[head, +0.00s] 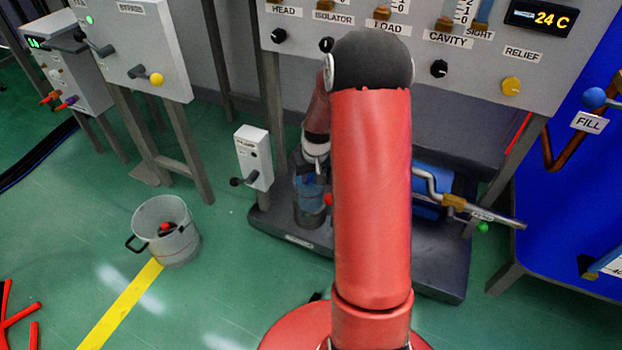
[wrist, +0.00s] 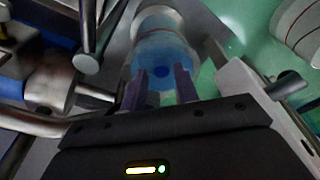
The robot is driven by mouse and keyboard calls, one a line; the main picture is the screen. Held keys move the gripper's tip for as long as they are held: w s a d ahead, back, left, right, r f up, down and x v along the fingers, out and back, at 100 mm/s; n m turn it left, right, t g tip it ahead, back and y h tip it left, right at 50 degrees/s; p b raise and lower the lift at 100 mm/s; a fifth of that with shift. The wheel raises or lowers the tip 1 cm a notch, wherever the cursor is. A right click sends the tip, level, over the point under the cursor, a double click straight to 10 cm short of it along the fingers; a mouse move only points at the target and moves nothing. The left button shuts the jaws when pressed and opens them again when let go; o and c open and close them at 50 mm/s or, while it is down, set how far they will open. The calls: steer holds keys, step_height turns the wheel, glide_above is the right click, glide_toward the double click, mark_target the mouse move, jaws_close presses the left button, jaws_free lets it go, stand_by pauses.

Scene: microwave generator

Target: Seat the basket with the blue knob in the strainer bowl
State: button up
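The strainer bowl (head: 310,205) is a clear, blue-tinted cup on the dark skid, low in front of the panel. In the wrist view the bowl (wrist: 165,45) lies straight ahead of my gripper. A blue knob (wrist: 159,72) shows at the bowl, between my fingertips; the basket under it is hard to make out, and I cannot tell how deep it sits. My gripper (wrist: 159,80) has its two purple fingers apart, one on each side of the knob, with gaps visible. In the head view my gripper (head: 312,172) is over the bowl, partly hidden by my arm.
A grey bucket (head: 178,245) with a red-knobbed item (head: 166,228) stands on the floor at left. A small white box with a dark lever (head: 254,158) stands close left of the bowl. A pipe with a handle (head: 455,200) runs at right. Floor between bucket and skid is clear.

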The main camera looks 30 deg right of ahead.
steer(key=s+a+r, duration=0.3)
steer(key=r, duration=0.4)
steer(key=s+a+r+t+p, duration=0.1)
steer(key=s+a+r, duration=0.2)
steer(key=r, duration=0.4)
steer(key=s+a+r, duration=0.3)
steer(key=r, duration=0.4)
steer(key=s+a+r+t, duration=0.1)
steer(key=s+a+r, duration=0.2)
steer(key=s, duration=0.5)
steer(key=s+a+r+n+t, duration=0.1)
steer(key=s+a+r, duration=0.2)
steer(key=s, duration=0.6)
steer(key=shift+a, duration=0.5)
steer(key=shift+r, duration=0.1)
